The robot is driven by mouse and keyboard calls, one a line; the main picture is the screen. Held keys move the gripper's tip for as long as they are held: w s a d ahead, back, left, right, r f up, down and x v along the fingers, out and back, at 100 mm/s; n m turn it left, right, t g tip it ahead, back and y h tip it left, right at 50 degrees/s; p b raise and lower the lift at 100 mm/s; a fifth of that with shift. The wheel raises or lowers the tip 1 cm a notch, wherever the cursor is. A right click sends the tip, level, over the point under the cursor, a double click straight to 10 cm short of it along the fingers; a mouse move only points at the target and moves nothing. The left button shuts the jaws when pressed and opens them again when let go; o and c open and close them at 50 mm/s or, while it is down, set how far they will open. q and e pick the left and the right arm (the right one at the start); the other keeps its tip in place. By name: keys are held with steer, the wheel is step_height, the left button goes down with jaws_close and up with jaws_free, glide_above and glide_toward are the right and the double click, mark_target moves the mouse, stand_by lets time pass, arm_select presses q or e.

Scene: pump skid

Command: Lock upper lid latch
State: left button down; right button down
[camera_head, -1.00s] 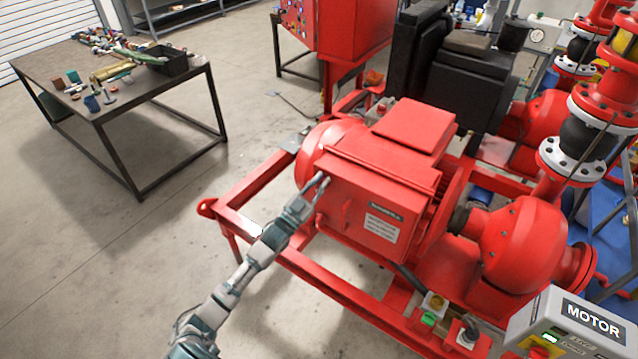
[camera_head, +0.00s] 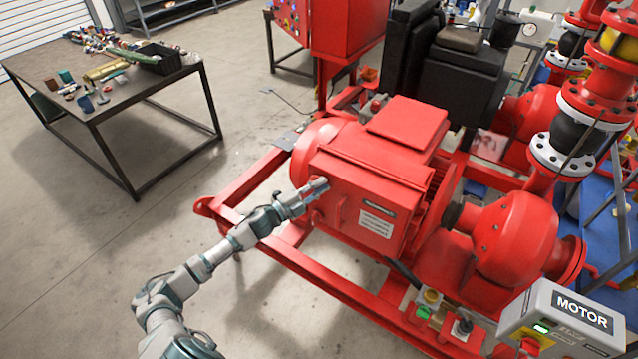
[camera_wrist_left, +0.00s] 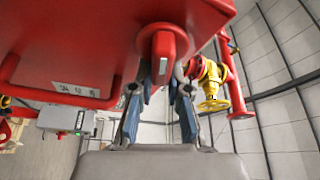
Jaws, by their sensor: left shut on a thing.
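The red motor terminal box (camera_head: 345,190) has a lid with a white label on its front. In the left wrist view the red lid (camera_wrist_left: 75,45) fills the upper left. A red latch (camera_wrist_left: 163,52) with a pale line on its face stands at the lid's edge. My left gripper (camera_wrist_left: 164,75) is shut on this latch, one finger on each side. In the head view the left gripper (camera_head: 318,187) is at the upper left side of the box and hides the latch. A second small red latch (camera_head: 316,217) shows just below it. My right gripper is not in view.
A grey MOTOR control box (camera_head: 565,318) stands at the front right. The red skid frame (camera_head: 235,205) runs below my left arm. A workbench (camera_head: 105,85) with loose items stands at the left. The floor between bench and skid is clear.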

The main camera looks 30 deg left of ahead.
arm_select(q)
steer(key=m, duration=0.1)
steer(key=f+m+g+p, duration=0.1)
steer(key=shift+a+m+y, duration=0.15)
steer(key=shift+m+y, duration=0.15)
steer(key=shift+m, duration=0.1)
steer(key=shift+m+p, duration=0.6)
steer(key=shift+w+g, duration=0.1)
steer(key=shift+g, duration=0.2)
